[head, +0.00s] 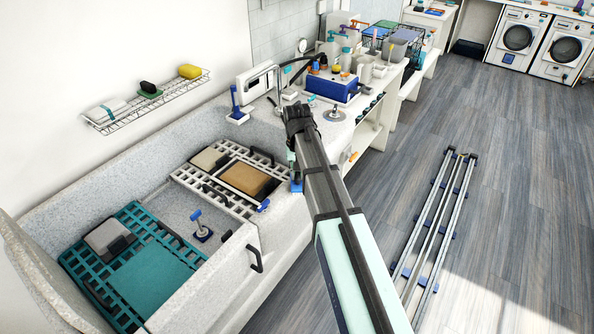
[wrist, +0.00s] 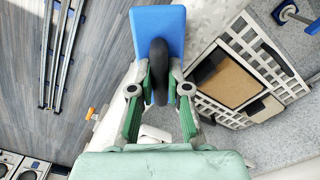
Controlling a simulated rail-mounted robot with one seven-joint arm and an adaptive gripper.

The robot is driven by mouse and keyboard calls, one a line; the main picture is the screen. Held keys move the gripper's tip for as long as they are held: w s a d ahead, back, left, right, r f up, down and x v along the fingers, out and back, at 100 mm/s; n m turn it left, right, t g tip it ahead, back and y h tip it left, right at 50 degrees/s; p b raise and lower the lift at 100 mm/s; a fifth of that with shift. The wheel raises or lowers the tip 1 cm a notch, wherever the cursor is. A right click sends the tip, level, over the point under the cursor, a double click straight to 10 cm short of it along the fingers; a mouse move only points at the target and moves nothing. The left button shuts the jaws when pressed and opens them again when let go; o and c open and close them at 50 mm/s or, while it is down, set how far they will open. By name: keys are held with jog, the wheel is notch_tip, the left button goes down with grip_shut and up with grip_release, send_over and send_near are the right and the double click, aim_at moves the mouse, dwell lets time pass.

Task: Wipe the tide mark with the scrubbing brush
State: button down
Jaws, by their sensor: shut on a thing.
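My gripper (wrist: 159,82) is shut on the dark curved handle of the scrubbing brush (wrist: 172,20), which has a flat blue block. In the wrist view the brush is held beyond the green fingers, over the tub's pale speckled edge. In the head view my arm hides most of the gripper; a bit of the blue brush (head: 296,186) shows beside it, near the outer edge of the tub (head: 180,204). I cannot make out the tide mark in either view. The brush's underside is hidden, and I cannot tell whether it touches anything.
A white rack with a tan mat (head: 248,179) spans the tub, and a teal rack (head: 155,270) lies at its near end. A blue-topped post (head: 202,228) stands between them. A crowded counter (head: 340,105) lies beyond. Floor rails (head: 436,220) run at right.

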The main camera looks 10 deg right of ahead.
jog(key=shift+w+a, duration=0.75)
jog(key=shift+w, duration=0.25)
jog(key=shift+w+a, duration=0.45)
jog(key=shift+a, duration=0.1)
notch_tip(320, 180, up, 2)
jog(key=shift+w+a+r+p, duration=0.1)
jog(key=shift+r+p, duration=0.1)
jog(key=shift+p, duration=0.55)
jog(key=shift+r, duration=0.35)
notch_tip(320, 180, up, 5)
jog(key=p, duration=0.3)
jog(key=shift+f, duration=0.1)
